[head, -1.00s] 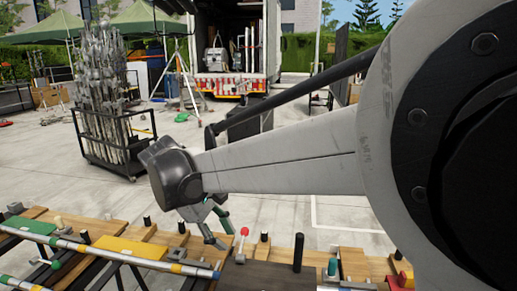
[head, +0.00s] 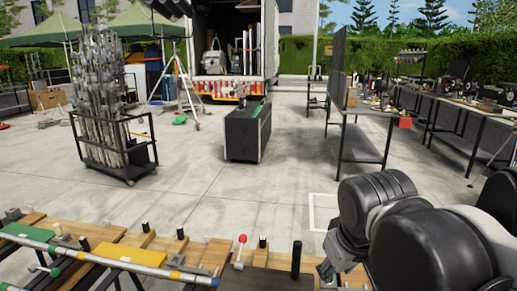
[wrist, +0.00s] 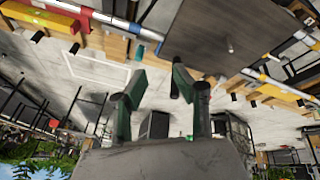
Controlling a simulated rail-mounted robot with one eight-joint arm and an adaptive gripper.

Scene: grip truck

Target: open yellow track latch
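My gripper (wrist: 160,74) is open and empty in the wrist view. Its two green-padded fingers stand apart over the bench edge. In the head view, my arm hides its fingers at the lower right. A track rail (head: 135,267) with coloured bands runs along the bench at the lower left. A yellow plate (head: 112,252) lies behind the rail, beside a green plate (head: 28,233). No part is clearly recognisable as the yellow track latch. The rail also shows at right in the wrist view (wrist: 290,87). It stays apart from my fingers.
A red-topped lever (head: 242,240) and a black upright peg (head: 296,259) stand on the near bench. A dark board (wrist: 225,30) lies before the fingers in the wrist view. A pole cart (head: 115,145) and a black case (head: 246,130) stand beyond open paving.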

